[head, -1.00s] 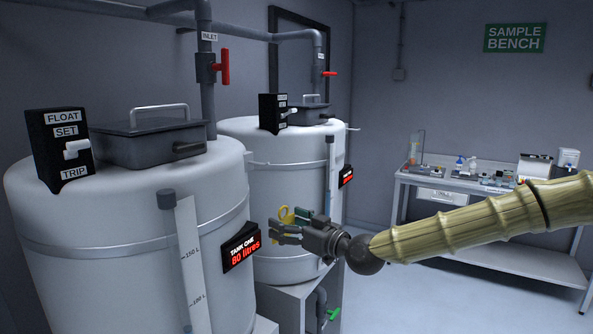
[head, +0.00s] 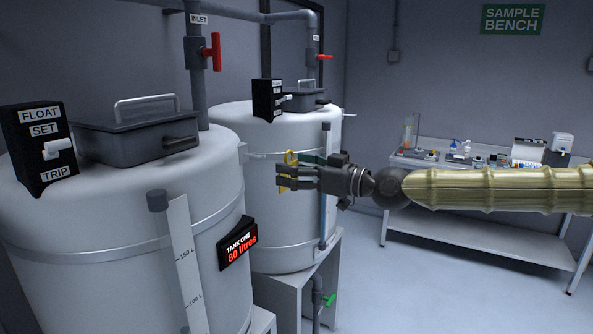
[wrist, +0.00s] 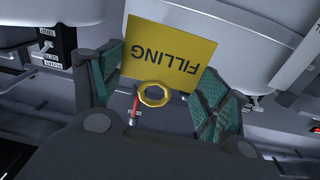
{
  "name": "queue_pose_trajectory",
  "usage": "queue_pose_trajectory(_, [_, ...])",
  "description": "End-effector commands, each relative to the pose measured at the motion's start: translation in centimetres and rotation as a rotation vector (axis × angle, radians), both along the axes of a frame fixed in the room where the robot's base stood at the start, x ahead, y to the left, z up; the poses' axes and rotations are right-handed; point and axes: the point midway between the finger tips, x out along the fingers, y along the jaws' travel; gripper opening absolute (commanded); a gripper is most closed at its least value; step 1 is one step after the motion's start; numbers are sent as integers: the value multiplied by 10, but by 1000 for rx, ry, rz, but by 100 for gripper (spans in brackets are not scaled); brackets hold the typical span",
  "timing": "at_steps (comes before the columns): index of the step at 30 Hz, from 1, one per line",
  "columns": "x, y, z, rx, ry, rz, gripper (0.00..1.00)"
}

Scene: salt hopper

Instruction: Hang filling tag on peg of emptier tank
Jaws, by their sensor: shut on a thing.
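The yellow FILLING tag (wrist: 172,52) with its yellow ring (wrist: 154,94) is between the green finger pads of my gripper (wrist: 160,85). In the head view the ring (head: 290,157) stands above the fingers of my gripper (head: 285,178), which is shut on the tag. The near white tank (head: 110,235) has a display (head: 238,243) reading TANK ONE, 80 litres. A short pale peg (head: 250,155) sticks out at its right upper side. The far white tank (head: 270,215) has a similar peg (head: 349,115). My gripper is in front of the far tank, and its display is hidden.
A black float box (head: 40,150) and grey hatch (head: 137,135) sit on the near tank. A sight tube (head: 157,201) stands before it. A red inlet valve (head: 211,52) is above. The sample bench (head: 480,180) stands at the right, with open floor before it.

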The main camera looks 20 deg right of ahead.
Motion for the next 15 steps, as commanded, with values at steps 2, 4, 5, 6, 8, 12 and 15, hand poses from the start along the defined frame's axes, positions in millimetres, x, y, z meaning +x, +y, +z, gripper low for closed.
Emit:
queue_pose_trajectory(2, [3,2,-2,-1,2,0,57])
queue_pose_trajectory(4, [6,5,-2,-1,0,1,57])
queue_pose_trajectory(5, [7,6,-2,-1,0,1,57])
queue_pose_trajectory(6, [9,8,-2,-1,0,1,57])
queue_pose_trajectory(8, [11,9,-3,-1,2,1,57])
queue_pose_trajectory(12, [16,14,-3,-1,1,2,57])
queue_pose_trajectory(15, [19,16,-4,-1,2,2,57])
